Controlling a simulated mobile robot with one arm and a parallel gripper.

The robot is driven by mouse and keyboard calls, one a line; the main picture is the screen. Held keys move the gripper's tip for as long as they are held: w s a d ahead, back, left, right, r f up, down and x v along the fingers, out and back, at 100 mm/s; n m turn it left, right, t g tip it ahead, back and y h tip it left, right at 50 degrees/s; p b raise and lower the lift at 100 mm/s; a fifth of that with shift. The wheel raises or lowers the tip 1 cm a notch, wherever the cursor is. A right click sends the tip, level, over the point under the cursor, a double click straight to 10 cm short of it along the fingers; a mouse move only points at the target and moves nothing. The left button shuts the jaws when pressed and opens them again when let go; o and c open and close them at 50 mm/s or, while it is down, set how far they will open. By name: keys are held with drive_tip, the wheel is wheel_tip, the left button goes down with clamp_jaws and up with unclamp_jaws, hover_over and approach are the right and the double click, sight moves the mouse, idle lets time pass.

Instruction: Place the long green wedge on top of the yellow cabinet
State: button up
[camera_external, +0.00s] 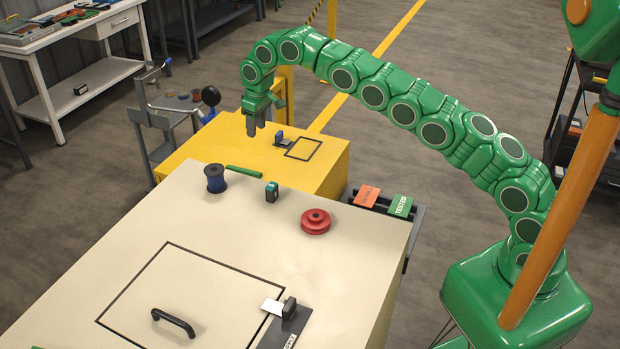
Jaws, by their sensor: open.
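The long green wedge (244,171) is a thin dark-green bar lying at the far edge of the beige cabinet top (180,220), beside a blue spool. The yellow cabinet (322,172) stands just behind the beige one, with a black square outline on its top. My gripper (257,128) is open and points down over the far left part of the yellow cabinet, beyond the wedge and apart from it. I see nothing between its fingers. The exact height of the fingertips above the yellow top is hard to tell.
The blue spool (215,178), a small dark teal-faced block (271,192) and a red pulley (315,221) stand on the beige top. Orange and green tags (400,206) lie at the right.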

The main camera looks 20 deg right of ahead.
drive_tip(key=s+d+r+m+h, duration=0.15)
drive_tip(key=d+r, duration=0.25)
drive_tip(key=d, duration=0.5)
drive_tip(key=s+d+r+m, duration=0.1)
drive_tip(key=s+d+r, duration=0.25)
drive_tip(key=d, duration=0.55)
drive_tip(key=s+d+r+m, duration=0.1)
drive_tip(key=s+d+r, duration=0.1)
drive_tip(key=d+r, duration=0.5)
drive_tip(key=s+d+m+g, duration=0.1)
drive_tip(key=s+d+m, duration=0.2)
drive_tip(key=s+d, duration=1.15)
drive_tip(key=s+d+f, duration=0.2)
drive_tip(key=s+d, duration=0.2)
drive_tip(key=s, duration=0.6)
drive_tip(key=s+d+f+m+g, duration=0.1)
drive_tip(key=s+d+f, duration=0.1)
drive_tip(key=s, duration=0.7)
drive_tip(key=s+d+f+m+g, duration=0.1)
drive_tip(key=s+d, duration=0.4)
drive_tip(key=s, duration=0.5)
drive_tip(key=shift+s+d+f+y, duration=0.3)
drive_tip(key=shift+d+f+y, duration=0.05)
drive_tip(key=shift+f, duration=0.35)
